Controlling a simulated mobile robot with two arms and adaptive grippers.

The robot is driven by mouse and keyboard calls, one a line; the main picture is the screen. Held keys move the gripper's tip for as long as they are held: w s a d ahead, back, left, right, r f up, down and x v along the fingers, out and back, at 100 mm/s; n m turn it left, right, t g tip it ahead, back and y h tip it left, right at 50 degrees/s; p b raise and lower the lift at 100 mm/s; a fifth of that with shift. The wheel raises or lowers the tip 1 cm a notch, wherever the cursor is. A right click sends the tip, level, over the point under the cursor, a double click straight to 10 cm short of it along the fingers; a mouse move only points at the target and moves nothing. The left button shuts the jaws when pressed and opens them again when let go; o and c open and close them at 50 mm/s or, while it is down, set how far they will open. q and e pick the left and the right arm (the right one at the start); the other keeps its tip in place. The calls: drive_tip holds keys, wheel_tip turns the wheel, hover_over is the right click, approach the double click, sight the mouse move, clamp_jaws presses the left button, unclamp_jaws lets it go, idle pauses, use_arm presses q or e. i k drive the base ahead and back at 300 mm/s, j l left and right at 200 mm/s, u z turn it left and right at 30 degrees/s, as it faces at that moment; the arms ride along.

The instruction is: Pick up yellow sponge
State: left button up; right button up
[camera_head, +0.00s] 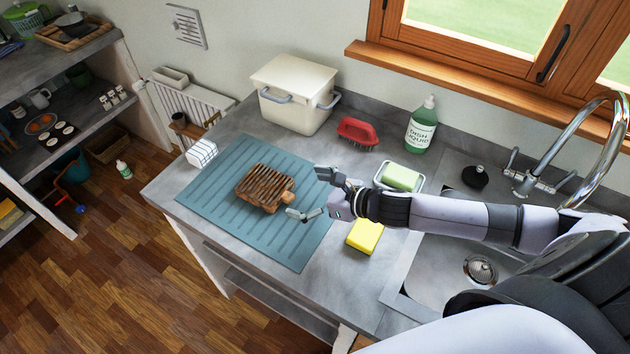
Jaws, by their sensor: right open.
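The yellow sponge (365,237) lies flat on the grey counter, between the blue mat and the sink. Its upper edge is close below my right arm. My right gripper (313,194) is open and empty. It is above the right part of the blue mat, up and to the left of the sponge, with its fingers pointing left toward a wooden rack. My left gripper is not in view.
The brown wooden rack (265,188) rests on the blue ribbed mat (225,205). A green sponge (401,177) sits in a white dish. A green dish liquid bottle (421,127), red brush (357,132) and cream bin (294,95) stand behind. The sink (436,262) is at right.

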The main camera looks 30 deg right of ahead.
sight(365, 235)
drive_tip(key=z, duration=1.25)
